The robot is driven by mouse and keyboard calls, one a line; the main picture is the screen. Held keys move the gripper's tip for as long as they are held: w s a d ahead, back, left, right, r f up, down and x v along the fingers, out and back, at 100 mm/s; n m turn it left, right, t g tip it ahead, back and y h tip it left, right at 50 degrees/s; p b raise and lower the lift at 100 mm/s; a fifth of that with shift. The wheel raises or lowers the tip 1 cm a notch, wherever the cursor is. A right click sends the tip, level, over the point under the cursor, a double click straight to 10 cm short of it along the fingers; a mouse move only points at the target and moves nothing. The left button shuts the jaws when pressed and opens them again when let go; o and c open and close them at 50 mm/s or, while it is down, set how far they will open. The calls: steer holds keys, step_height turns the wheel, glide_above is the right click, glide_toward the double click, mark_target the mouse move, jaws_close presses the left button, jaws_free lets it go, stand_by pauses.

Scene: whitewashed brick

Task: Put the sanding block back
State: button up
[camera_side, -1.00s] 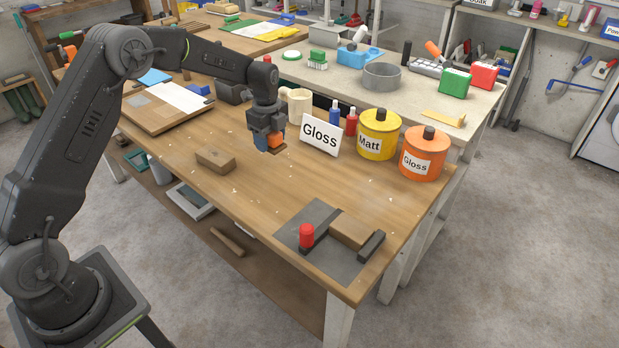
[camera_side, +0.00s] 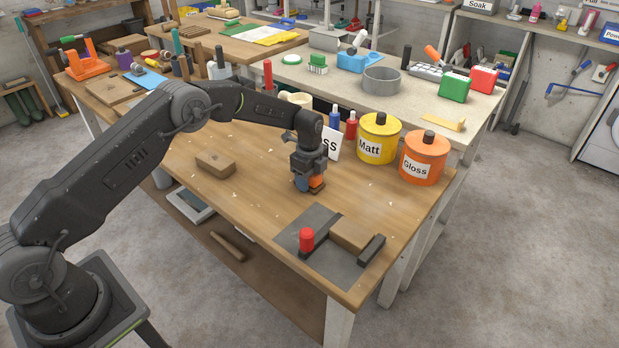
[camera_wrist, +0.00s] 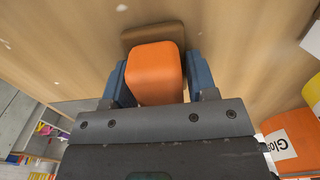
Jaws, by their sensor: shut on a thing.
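My gripper (camera_side: 309,184) is shut on the sanding block (camera_side: 318,182), which has an orange grip and a brown base. In the wrist view the orange grip of the sanding block (camera_wrist: 155,72) sits between the blue fingers, with the brown base beyond it. The block is over the middle of the wooden bench (camera_side: 255,205), in front of the Gloss sign; its exact height is hard to tell. To its front right lies a dark grey mat (camera_side: 327,272) bearing a brown block (camera_side: 350,233), a dark bar (camera_side: 371,249) and a red-topped piece (camera_side: 306,239).
A loose brown block (camera_side: 215,164) lies on the bench at left. The Gloss sign (camera_side: 332,144), partly hidden by my arm, a yellow Matt tin (camera_side: 378,145) and an orange Gloss tin (camera_side: 423,163) stand behind. Bench between gripper and mat is clear.

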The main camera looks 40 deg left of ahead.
steer(key=shift+f, duration=0.15)
steer(key=o, duration=0.9)
